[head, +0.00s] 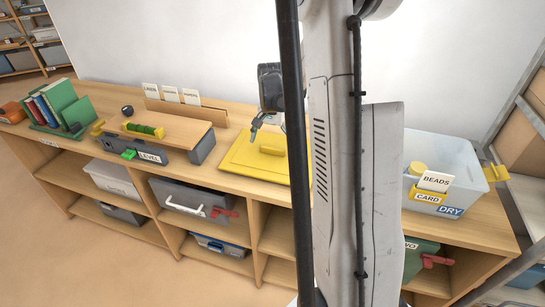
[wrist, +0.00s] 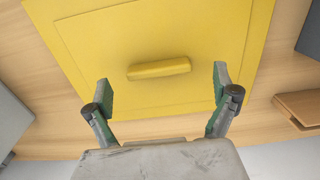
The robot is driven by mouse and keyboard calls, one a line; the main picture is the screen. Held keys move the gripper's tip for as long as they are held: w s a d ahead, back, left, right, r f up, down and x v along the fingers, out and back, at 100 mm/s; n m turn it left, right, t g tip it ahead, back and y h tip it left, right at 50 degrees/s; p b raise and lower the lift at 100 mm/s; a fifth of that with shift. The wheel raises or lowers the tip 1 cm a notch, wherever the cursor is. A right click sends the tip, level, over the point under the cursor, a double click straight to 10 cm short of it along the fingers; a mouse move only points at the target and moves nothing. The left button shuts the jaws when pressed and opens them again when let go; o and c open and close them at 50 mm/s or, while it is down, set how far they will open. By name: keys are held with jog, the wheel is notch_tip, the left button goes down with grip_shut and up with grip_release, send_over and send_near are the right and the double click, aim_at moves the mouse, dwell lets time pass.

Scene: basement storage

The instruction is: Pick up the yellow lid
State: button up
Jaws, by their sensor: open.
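The yellow lid (head: 239,165) lies flat on the wooden shelf top, with a raised bar handle (head: 273,151) on it. My arm column hides its right part in the head view. In the wrist view the lid (wrist: 210,35) fills most of the upper picture, and its handle (wrist: 158,69) lies crosswise just beyond the fingertips. My gripper (wrist: 163,85) is open and empty, its two fingers spread wider than the handle is long. In the head view my gripper (head: 256,128) shows partly, above the lid's back edge.
Left of the lid stand a grey box labelled LEVEL (head: 170,158), a card holder (head: 186,110) and several books (head: 58,98). A clear bin (head: 462,165) marked DRY stands at the right. Bare shelf top surrounds the lid.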

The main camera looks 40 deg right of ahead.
aim_at(272, 147)
jog(key=shift+d+f, duration=0.1)
jog(key=shift+f, duration=1.6)
jog(key=c, duration=1.2)
jog(key=shift+o, duration=0.2)
jog(key=shift+r, duration=0.1)
